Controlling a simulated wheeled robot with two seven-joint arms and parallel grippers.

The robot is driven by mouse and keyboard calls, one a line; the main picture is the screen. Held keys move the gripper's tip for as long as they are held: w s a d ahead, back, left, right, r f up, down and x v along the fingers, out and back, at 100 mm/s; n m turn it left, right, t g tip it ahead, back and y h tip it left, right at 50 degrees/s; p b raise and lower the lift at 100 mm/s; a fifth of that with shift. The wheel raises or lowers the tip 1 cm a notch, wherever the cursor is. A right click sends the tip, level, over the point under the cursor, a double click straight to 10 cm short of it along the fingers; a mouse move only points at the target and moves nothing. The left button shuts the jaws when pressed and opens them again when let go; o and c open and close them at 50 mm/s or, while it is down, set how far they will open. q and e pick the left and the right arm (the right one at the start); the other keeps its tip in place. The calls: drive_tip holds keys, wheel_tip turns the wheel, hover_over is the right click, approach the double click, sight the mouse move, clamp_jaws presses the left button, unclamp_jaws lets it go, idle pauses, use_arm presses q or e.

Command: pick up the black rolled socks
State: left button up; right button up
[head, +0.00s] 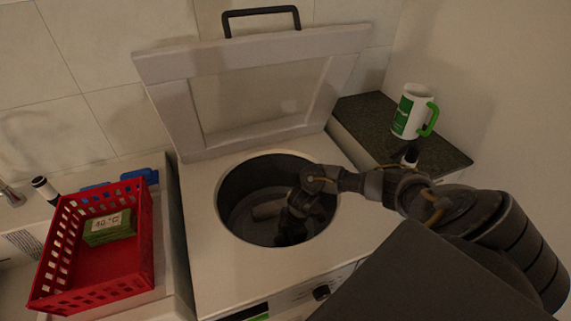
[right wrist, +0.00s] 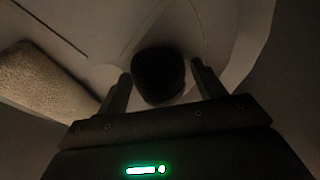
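The black rolled socks (right wrist: 158,75) show in the right wrist view as a dark round bundle at the bottom of the washer drum. My right gripper (right wrist: 160,88) is open, with one finger on each side of the socks; I cannot tell whether they touch. In the head view my right gripper (head: 292,232) reaches down inside the drum (head: 240,195), and the socks cannot be made out there. My left gripper is not in view.
A beige cloth roll (right wrist: 45,80) lies in the drum left of the socks. The washer lid (head: 172,115) stands open behind. A red basket (head: 150,235) with a green block labelled 40 °C (head: 108,230) is at left. A white-green mug (head: 405,115) stands on a dark counter (head: 365,120).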

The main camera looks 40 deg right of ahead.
drive_tip(key=c, duration=0.7)
drive_tip(key=shift+r, duration=0.15)
drive_tip(key=shift+c, duration=0.2)
wheel_tip(320, 180, up, 10)
drive_tip(key=shift+f, duration=0.1)
